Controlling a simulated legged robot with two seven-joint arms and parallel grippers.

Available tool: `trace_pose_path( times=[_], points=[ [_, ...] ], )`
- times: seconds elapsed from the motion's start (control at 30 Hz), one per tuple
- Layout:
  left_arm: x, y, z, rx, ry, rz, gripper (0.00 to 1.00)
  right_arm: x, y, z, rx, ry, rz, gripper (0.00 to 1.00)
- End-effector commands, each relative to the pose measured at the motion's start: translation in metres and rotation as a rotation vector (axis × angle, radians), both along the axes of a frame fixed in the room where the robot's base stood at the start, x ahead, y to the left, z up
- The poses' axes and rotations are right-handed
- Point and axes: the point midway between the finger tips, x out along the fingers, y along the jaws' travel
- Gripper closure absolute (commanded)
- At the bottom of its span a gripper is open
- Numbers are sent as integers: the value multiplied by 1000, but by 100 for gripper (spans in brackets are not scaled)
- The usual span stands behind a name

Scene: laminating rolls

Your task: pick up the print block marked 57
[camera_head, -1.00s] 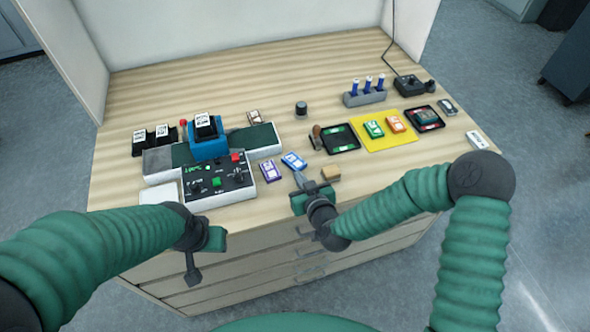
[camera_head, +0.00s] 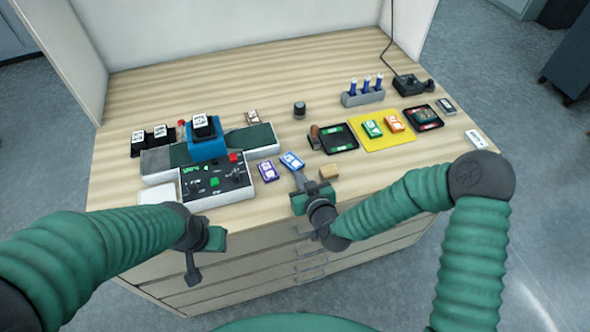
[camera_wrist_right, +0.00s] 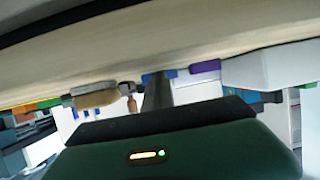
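Several small print blocks lie on the table: a purple one (camera_head: 267,171), a blue one (camera_head: 291,161), a green one (camera_head: 372,128) and an orange one (camera_head: 395,123). Their marks are too small to read, so I cannot tell which is 57. My right gripper (camera_head: 299,181) is low at the front edge, its fingers pointing at the blue block, just in front of it. In the right wrist view the blue block (camera_wrist_right: 150,77) shows behind a dark finger (camera_wrist_right: 157,95), with the purple block (camera_wrist_right: 205,66) beside it. My left gripper (camera_head: 192,272) hangs before the table's front.
A control box (camera_head: 217,182) and a blue stamping unit (camera_head: 207,143) stand to the left. A tan block (camera_head: 329,172) lies right of my right gripper. The green and orange blocks rest on a yellow mat (camera_head: 383,143). A pen holder (camera_head: 363,98) stands behind.

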Motion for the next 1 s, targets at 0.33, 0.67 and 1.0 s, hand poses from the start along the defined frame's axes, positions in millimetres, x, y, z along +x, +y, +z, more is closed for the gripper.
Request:
trace_pose_path(
  times=[0.33, 0.67, 1.0],
  points=[
    [0, 0, 0, 0, 0, 0, 64, 0, 0, 0, 0, 0, 0, 73],
    [0, 0, 0, 0, 0, 0, 64, 0, 0, 0, 0, 0, 0, 48],
    [0, 0, -1, 0, 0, 0, 64, -17, -6, 7, -2, -1, 2, 48]
  ],
)
